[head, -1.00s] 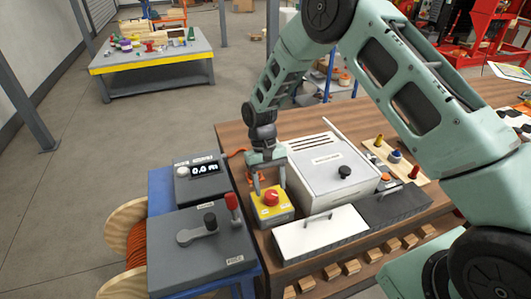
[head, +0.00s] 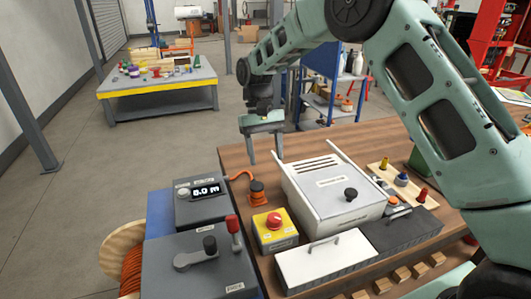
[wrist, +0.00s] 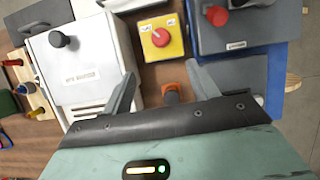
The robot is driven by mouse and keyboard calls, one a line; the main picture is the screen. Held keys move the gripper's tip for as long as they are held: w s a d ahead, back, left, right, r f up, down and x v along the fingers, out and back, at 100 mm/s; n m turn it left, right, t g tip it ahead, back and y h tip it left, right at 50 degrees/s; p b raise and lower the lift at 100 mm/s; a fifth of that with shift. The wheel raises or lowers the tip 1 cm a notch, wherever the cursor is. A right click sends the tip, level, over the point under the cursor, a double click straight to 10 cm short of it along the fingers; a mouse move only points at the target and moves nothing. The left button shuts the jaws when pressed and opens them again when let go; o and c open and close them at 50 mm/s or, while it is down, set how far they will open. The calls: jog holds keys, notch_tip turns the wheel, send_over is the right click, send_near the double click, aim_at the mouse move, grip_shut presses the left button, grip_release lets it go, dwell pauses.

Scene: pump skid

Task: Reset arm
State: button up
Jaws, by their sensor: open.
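My gripper (head: 266,150) is open and empty, raised above the back left part of the wooden bench. It also shows in the wrist view (wrist: 163,82), fingers apart. A yellow box with a red mushroom button (head: 274,228) stands on the bench, nearer than the gripper and apart from it. In the wrist view the red button (wrist: 160,37) lies beyond the fingertips. An orange and black connector (head: 258,191) with an orange cable stands on the bench behind the yellow box. It is partly hidden by my gripper in the wrist view.
A white box with a black knob (head: 326,189) stands right of the yellow box. Grey boxes with a 0.0 M display (head: 207,190) and a red-knobbed lever (head: 232,228) stand left.

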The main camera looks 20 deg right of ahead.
dwell(0.3)
jog(key=s+a+r+n+t, duration=0.1)
jog(key=s+a+r+n, duration=0.2)
jog(key=s, duration=0.4)
jog(key=s+a+r+n+t, duration=0.1)
jog(key=s+a+r, duration=0.2)
jog(key=s+a, duration=0.3)
jog(key=s+d+f+n+t, duration=0.1)
jog(key=s+d+n+t, duration=0.1)
jog(key=s, duration=1.9)
jog(key=shift+d+n+y, duration=0.3)
jog(key=shift+d+n, duration=0.05)
jog(key=shift+n, duration=0.45)
